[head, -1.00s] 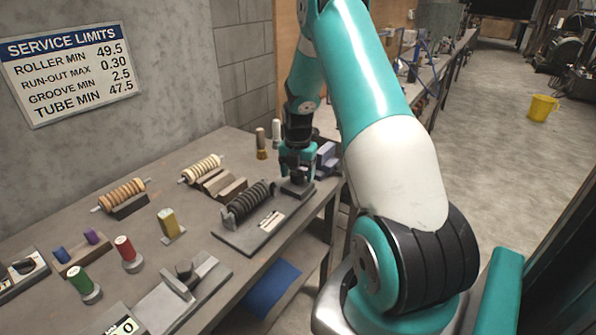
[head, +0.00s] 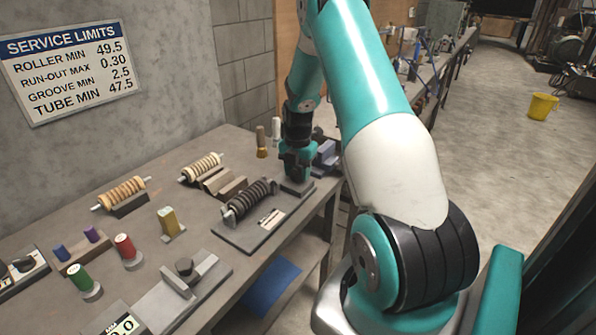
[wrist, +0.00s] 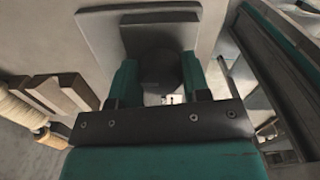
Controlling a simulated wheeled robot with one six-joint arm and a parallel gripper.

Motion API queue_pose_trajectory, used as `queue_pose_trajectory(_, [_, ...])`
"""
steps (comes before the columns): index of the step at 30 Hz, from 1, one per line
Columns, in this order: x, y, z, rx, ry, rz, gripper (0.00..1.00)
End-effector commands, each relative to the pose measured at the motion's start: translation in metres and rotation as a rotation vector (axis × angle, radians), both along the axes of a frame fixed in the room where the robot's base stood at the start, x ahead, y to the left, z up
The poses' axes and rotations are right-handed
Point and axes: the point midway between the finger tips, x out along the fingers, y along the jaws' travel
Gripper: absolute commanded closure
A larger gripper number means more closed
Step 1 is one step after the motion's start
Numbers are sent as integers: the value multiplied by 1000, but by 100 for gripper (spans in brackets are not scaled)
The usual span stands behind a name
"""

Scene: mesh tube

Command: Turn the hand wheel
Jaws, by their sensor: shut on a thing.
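The hand wheel (wrist: 162,72) is a dark round piece between my gripper's two green fingers in the wrist view. My gripper (head: 296,176) points down at the right front edge of the bench and is shut on the wheel from both sides. In the head view my gripper hides the wheel, and only the grey block (head: 298,188) under it shows. Just left of it, a dark grooved roller (head: 248,202) lies on a grey base plate (head: 250,235).
Pale ribbed rollers (head: 202,168) and wooden blocks (head: 224,184) lie to the left on the bench (head: 125,215). Purple-grey blocks (head: 326,157) stand close right of my gripper. Small coloured cylinders (head: 124,246) and a display (head: 122,327) are nearer the front left.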

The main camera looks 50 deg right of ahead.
Motion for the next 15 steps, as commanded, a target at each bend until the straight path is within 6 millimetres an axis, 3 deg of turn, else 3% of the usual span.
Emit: queue_pose_trajectory(15, [-1, -1, 1, -1, -1, -459, 81])
